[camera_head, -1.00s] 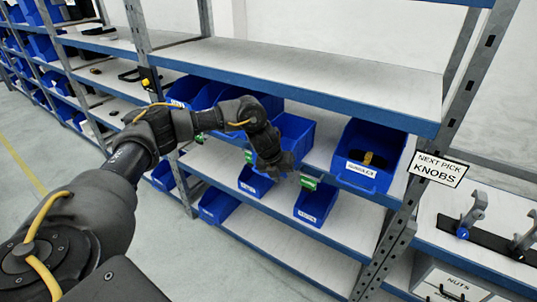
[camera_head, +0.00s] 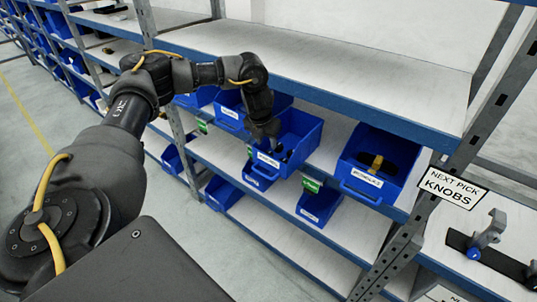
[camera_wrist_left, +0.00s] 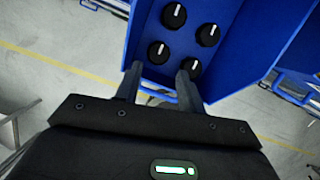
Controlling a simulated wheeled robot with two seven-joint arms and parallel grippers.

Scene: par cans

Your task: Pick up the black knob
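Several black knobs with white marker lines lie in a blue bin (camera_wrist_left: 239,45), in the left wrist view. One knob (camera_wrist_left: 159,52) is just beyond the gap between my left fingertips; another knob (camera_wrist_left: 190,66) is close to the right fingertip. Two more knobs (camera_wrist_left: 173,15) and (camera_wrist_left: 207,34) lie farther in. My left gripper (camera_wrist_left: 160,72) is open with nothing between its fingers. In the head view my left gripper (camera_head: 268,138) reaches down at the left side of the open blue bin (camera_head: 309,139), and dark knobs show partly inside. My right gripper is out of view.
A blue bin with a black and yellow item (camera_head: 376,163) stands to the right on the same shelf. The grey upper shelf (camera_head: 330,62) overhangs the bins. A rack post (camera_head: 455,150) and a "NEXT PICK KNOBS" sign (camera_head: 453,188) are at the right.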

